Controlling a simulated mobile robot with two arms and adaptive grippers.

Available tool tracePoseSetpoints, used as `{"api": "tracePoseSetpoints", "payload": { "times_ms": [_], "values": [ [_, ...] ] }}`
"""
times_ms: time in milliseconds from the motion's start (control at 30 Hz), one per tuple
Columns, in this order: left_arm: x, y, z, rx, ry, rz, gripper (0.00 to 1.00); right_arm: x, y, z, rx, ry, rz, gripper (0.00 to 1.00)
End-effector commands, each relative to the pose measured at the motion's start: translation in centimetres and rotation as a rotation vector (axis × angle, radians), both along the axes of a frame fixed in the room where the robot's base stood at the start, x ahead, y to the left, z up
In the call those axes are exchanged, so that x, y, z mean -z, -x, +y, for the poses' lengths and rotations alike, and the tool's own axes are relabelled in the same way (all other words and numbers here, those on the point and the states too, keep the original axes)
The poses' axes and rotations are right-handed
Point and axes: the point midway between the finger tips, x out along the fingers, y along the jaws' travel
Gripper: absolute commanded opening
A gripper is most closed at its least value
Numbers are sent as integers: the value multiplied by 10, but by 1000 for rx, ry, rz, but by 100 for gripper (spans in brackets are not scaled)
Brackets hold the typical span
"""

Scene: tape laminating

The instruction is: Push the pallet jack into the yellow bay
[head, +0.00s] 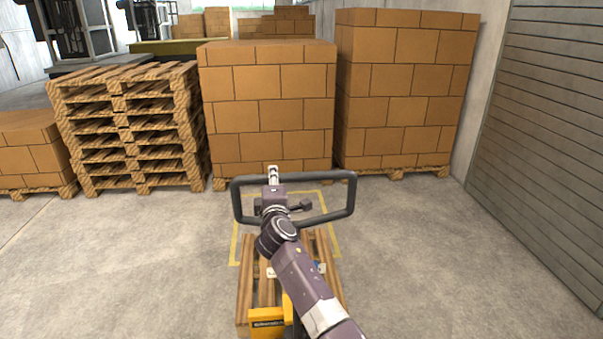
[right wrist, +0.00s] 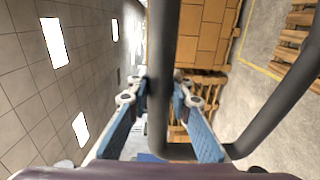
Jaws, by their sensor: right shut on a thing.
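The pallet jack has a yellow body (head: 268,320) at the bottom of the head view and a black loop handle (head: 345,195). A wooden pallet (head: 243,290) lies in front of the body. The yellow bay (head: 334,232) is a painted outline on the floor; the pallet overlaps its near part, and its near edge is hidden. My right gripper (head: 272,173) is at the handle's far bar. In the right wrist view its blue fingers (right wrist: 160,95) are on either side of the black handle bar (right wrist: 162,50), shut on it. My left gripper is not in view.
Tall carton stacks (head: 268,110) (head: 405,90) stand on pallets just beyond the bay. A stack of empty pallets (head: 125,125) and a low carton load (head: 30,145) are at left. A slatted shutter wall (head: 550,120) is at right. Floor on both sides is clear.

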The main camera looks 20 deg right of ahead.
Motion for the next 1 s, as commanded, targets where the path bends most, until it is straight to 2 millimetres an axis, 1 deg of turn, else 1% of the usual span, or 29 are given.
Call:
{"api": "tracePoseSetpoints", "payload": {
  "times_ms": [267, 367, 500, 667, 1000],
  "values": [
    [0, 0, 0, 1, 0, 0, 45, 2, 0, 0, 0, -1, 3, 0],
    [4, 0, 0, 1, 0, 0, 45, 3, -2, 0, 0, -1, 2, 0],
    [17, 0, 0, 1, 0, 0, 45, 5, -15, -4, 0, 0, 0, 0],
    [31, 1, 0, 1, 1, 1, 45, 3, -30, -9, 1, 1, -3, 0],
    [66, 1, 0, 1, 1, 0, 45, 2, -60, -19, 2, 0, -4, 0]
  ]
}}
